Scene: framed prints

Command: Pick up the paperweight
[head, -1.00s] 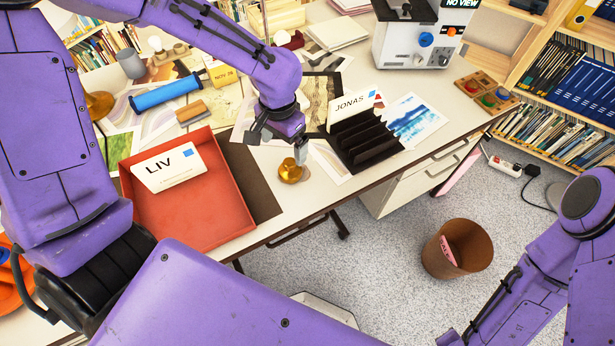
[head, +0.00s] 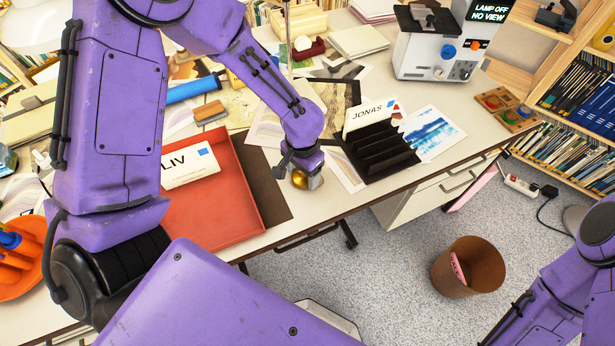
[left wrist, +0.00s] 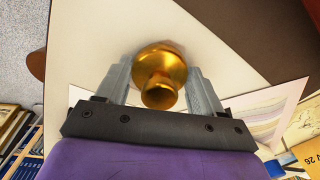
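The paperweight is a shiny brass-coloured round body with a knob on top. In the head view the paperweight (head: 300,180) is at the front edge of the desk, partly hidden by my left gripper (head: 304,168). In the left wrist view the paperweight (left wrist: 160,72) sits between the two grey fingers of my left gripper (left wrist: 160,82). My right gripper is outside the head view; only part of the right arm shows.
A red tray (head: 228,215) with a LIV card (head: 190,166) lies left of the paperweight. A black rack (head: 385,150) with a JONAS card (head: 368,115) stands to the right. The desk's front edge is close, with floor and a brown bin (head: 470,268) below.

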